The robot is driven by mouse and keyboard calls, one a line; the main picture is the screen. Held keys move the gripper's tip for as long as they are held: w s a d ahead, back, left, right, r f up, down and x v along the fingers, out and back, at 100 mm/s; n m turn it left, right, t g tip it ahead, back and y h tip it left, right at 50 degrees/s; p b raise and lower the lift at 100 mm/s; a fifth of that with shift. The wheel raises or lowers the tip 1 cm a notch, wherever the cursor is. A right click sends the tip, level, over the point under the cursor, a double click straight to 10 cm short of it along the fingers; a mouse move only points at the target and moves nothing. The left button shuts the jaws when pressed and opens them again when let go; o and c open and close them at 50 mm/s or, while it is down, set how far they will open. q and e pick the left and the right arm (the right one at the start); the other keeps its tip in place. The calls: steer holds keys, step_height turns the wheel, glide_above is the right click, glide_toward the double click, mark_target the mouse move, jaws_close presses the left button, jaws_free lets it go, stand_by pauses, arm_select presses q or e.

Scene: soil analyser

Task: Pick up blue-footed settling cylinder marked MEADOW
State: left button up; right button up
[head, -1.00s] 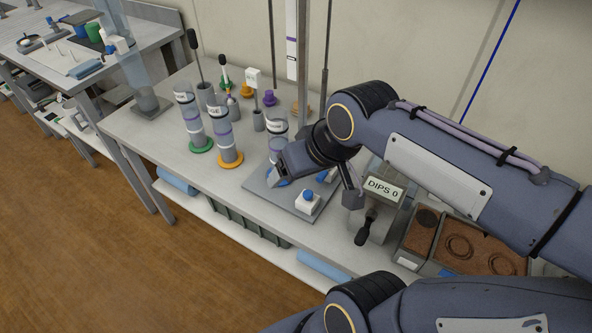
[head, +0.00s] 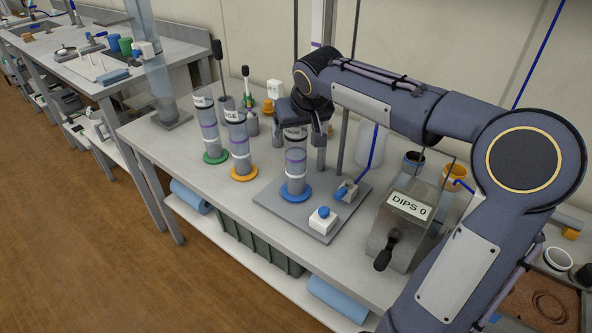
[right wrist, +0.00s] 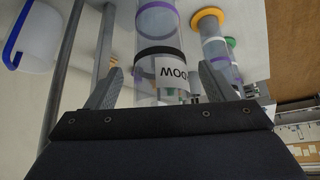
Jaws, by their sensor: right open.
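The blue-footed settling cylinder (head: 295,172) stands upright on a grey plate (head: 262,199) on the bench, its blue foot at the bottom. My right gripper (head: 300,140) is at its upper part, open. In the right wrist view the clear cylinder (right wrist: 158,60) passes between the two spread fingers of my right gripper (right wrist: 160,82), with a gap on either side. Its white label shows upside down and only partly, with the last letters resembling DOW. My left gripper is out of view.
A green-footed cylinder (head: 209,130) and an orange-footed cylinder (head: 238,142) stand to the left. A white block with a blue button (head: 323,220) sits at the plate's front. The DIPS 0 box (head: 405,220) stands to the right. Thin upright rods rise behind.

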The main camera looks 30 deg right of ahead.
steer(key=shift+w+f, duration=0.25)
steer(key=shift+f, duration=0.2)
steer(key=c, duration=1.2)
steer(key=shift+r, duration=0.15)
steer(key=shift+c, duration=0.9)
